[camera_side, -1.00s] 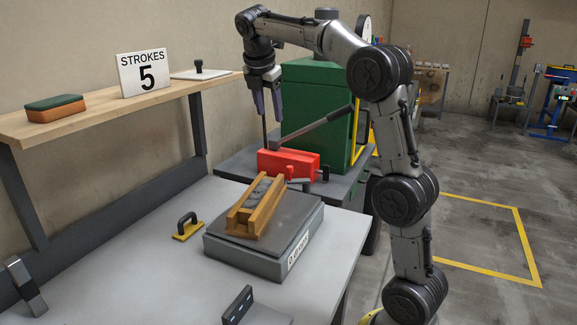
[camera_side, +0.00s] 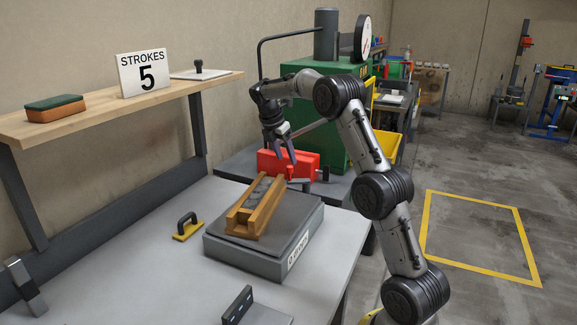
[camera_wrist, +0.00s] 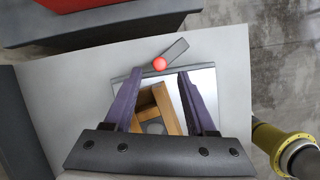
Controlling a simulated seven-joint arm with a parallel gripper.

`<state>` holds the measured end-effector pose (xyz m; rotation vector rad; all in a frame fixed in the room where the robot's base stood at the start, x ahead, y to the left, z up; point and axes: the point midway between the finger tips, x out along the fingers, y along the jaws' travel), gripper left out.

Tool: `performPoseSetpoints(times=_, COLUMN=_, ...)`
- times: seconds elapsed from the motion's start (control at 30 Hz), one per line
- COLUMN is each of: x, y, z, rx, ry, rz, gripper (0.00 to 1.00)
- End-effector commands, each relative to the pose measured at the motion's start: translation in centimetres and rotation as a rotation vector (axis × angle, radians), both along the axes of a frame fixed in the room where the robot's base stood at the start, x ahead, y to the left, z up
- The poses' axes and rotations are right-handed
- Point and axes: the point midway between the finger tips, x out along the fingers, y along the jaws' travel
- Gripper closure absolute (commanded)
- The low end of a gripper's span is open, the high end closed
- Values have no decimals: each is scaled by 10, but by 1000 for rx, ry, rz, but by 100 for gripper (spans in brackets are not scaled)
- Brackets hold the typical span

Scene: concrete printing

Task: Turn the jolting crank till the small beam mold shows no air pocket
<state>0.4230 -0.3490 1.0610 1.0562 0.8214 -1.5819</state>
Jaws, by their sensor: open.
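The small beam mold (camera_side: 262,208) is wooden, holds grey concrete and sits on the grey jolting table (camera_side: 265,250). In the wrist view, the mold (camera_wrist: 166,104) shows partly between my fingers. Dark patches mark the concrete (camera_side: 258,190), but I cannot tell whether they are air pockets. The crank (camera_wrist: 175,51) is a grey arm with a red knob (camera_wrist: 160,64), just beyond my fingertips; its arm (camera_side: 299,185) shows at the table's far side. My gripper (camera_side: 281,161) is open and empty above the mold's far end. The sign (camera_side: 143,73) reads STROKES 5.
The bench left of the jolting table is mostly clear.

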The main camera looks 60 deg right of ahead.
Motion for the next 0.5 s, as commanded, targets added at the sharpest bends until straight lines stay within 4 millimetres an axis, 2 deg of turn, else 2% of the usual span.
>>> performPoseSetpoints(times=0.2, x=-3, y=-12, z=-31, rx=0, ry=1, rz=-2, gripper=44)
performPoseSetpoints(times=0.5, x=-4, y=-17, z=-44, rx=0, ry=-1, rz=-1, gripper=44)
